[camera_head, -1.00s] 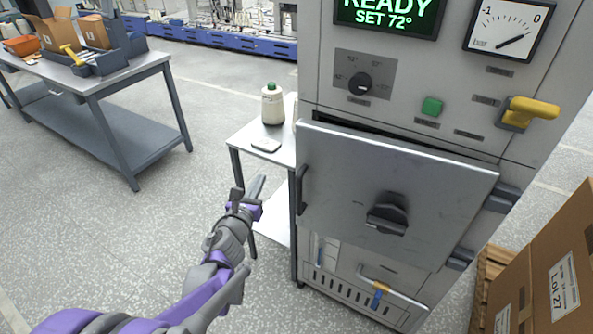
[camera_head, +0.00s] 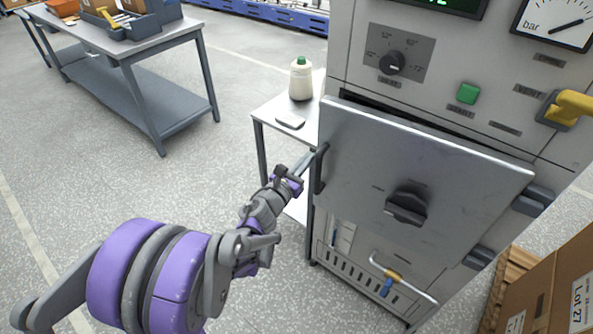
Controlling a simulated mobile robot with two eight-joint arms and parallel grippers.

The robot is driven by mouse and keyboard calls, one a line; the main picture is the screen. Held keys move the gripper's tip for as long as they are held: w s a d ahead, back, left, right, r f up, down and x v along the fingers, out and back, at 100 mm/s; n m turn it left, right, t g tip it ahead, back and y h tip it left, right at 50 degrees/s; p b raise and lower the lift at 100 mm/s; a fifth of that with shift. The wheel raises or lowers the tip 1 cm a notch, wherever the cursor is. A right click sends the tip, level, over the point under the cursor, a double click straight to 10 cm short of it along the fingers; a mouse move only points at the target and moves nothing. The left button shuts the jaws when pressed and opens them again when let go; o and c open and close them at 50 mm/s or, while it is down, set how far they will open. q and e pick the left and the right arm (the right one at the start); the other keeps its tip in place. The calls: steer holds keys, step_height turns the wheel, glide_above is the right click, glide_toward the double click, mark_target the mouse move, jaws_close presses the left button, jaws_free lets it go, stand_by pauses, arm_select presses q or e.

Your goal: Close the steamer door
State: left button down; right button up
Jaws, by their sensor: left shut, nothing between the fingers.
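The steamer (camera_head: 370,90) is a tall grey cabinet on the right. Its metal door (camera_head: 370,150) is hinged on the right and stands slightly ajar, with a dark gap along its top edge. My right gripper is not in view.
A small side table (camera_head: 270,116) with a green-capped bottle (camera_head: 301,80) stands left of the steamer. A workbench (camera_head: 125,50) is at the upper left. A cardboard box (camera_head: 545,295) stands at the lower right. The floor between is clear.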

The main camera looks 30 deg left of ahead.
arm_select(q)
steer(key=shift+w, duration=1.1)
steer(key=w, duration=0.2)
steer(key=w+m+h, duration=0.1)
steer(key=w, duration=0.1)
steer(key=w+h, duration=0.1)
steer(key=w, duration=0.1)
steer(key=shift+w+a+m, duration=0.3)
steer(key=shift+w+a, duration=0.05)
steer(key=shift+s+r+h, duration=0.1)
steer(key=shift+r+h, duration=0.2)
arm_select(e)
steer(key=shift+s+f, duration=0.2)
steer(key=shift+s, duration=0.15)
arm_select(q)
steer(key=shift+d, duration=0.1)
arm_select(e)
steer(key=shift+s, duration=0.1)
